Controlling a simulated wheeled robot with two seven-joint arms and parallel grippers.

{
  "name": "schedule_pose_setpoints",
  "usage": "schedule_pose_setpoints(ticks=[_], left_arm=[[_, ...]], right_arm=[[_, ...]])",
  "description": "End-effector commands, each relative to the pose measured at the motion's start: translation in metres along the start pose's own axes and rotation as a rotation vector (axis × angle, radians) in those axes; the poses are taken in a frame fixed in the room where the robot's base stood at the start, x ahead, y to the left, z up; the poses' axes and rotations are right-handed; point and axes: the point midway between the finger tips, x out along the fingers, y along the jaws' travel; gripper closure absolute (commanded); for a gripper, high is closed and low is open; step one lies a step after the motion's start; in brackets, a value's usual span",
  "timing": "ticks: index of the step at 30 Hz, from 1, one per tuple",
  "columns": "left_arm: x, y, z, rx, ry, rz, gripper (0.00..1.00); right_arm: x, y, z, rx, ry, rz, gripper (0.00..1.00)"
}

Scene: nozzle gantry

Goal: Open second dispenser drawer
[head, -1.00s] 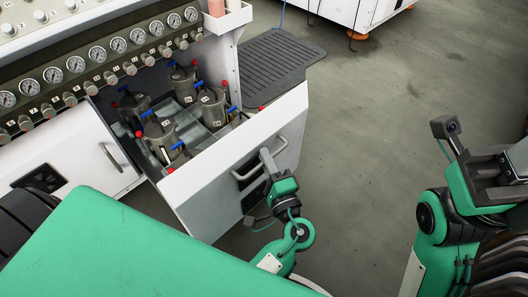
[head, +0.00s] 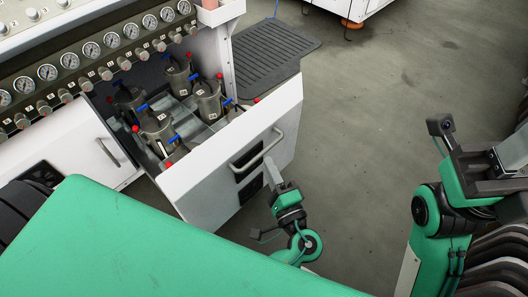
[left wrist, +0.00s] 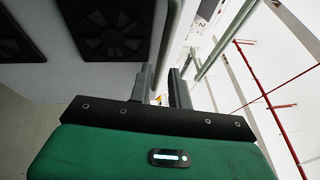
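The dispenser drawer (head: 222,168) stands pulled out of the white cabinet, with several grey canisters with blue and red fittings (head: 208,103) inside. Its front has a grey bar handle (head: 262,151). My left gripper (head: 269,163) is just in front of the handle's lower side; its fingers look clear of the bar. In the left wrist view, the two fingers (left wrist: 161,86) stand apart with nothing seen between them, beside the drawer front with its dark vents (left wrist: 112,32). My right gripper (head: 512,158) is at the right edge, partly cut off; its fingers cannot be made out.
A closed white front with a handle (head: 108,152) lies left of the open drawer. A row of gauges (head: 92,50) runs above. A black ribbed mat (head: 268,58) lies behind the drawer. The grey floor (head: 370,110) to the right is clear. A green surface (head: 150,245) fills the foreground.

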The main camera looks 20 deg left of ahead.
Motion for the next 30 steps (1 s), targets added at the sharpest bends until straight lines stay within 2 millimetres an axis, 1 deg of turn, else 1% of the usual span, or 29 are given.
schedule_pose_setpoints(ticks=[1,6,9,12,17,30], left_arm=[[-0.012,-0.002,0.0,0.004,0.003,0.004,0.81],[-0.045,-0.002,0.0,0.002,0.002,0.002,0.81],[-0.058,-0.001,0.0,0.002,0.001,0.003,0.81],[-0.067,0.0,0.0,0.001,0.0,0.001,0.81],[-0.071,0.001,0.0,0.0,0.0,0.001,0.81],[-0.07,0.001,0.0,0.0,0.0,0.001,0.81]], right_arm=[[0.0,0.002,0.001,-0.006,-0.016,0.004,0.64],[-0.003,0.007,0.0,-0.021,-0.031,0.014,0.64],[-0.004,0.009,-0.001,-0.026,-0.036,0.018,0.64],[-0.006,0.01,-0.002,-0.029,-0.04,0.02,0.64],[-0.007,0.01,-0.002,-0.03,-0.041,0.021,0.64],[-0.006,0.01,-0.002,-0.03,-0.04,0.021,0.64]])
